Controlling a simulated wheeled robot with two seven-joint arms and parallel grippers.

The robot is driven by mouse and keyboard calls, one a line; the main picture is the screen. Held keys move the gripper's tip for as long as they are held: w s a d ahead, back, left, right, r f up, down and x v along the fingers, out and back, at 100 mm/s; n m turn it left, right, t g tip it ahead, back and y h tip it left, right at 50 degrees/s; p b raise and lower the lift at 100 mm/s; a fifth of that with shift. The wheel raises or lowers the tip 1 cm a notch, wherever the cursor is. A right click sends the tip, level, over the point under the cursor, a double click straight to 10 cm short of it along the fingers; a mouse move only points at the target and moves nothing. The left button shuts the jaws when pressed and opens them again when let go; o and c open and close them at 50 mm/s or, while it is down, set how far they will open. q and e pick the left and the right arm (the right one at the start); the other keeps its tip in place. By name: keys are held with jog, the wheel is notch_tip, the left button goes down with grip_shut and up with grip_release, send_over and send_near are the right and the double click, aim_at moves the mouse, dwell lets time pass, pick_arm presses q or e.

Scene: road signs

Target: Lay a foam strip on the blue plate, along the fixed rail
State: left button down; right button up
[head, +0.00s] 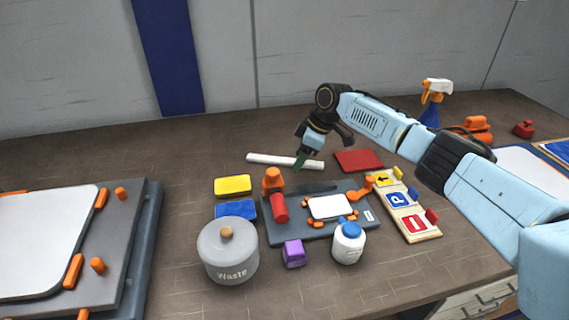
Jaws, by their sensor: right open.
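A long white strip (265,158), which looks like the foam strip, lies on the bench behind a dark blue-grey plate (300,232). The plate carries a white rounded panel (330,206), orange clamps and a red cylinder. A dark bar (315,188) runs along its back edge; I cannot tell whether it is the fixed rail. My right gripper (299,163) points down at the right half of the white strip, with its fingers open. I cannot tell whether the fingers touch the strip. My left gripper is not in view.
Left of the plate are yellow (232,185) and blue (236,209) blocks and a grey Waste pot (228,255). A purple cube (293,254) and white bottle (348,245) stand in front. A red block (358,160) and sign rack (408,215) lie right.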

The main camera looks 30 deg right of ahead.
jog(key=shift+f, duration=0.1)
grip_shut()
dwell(0.3)
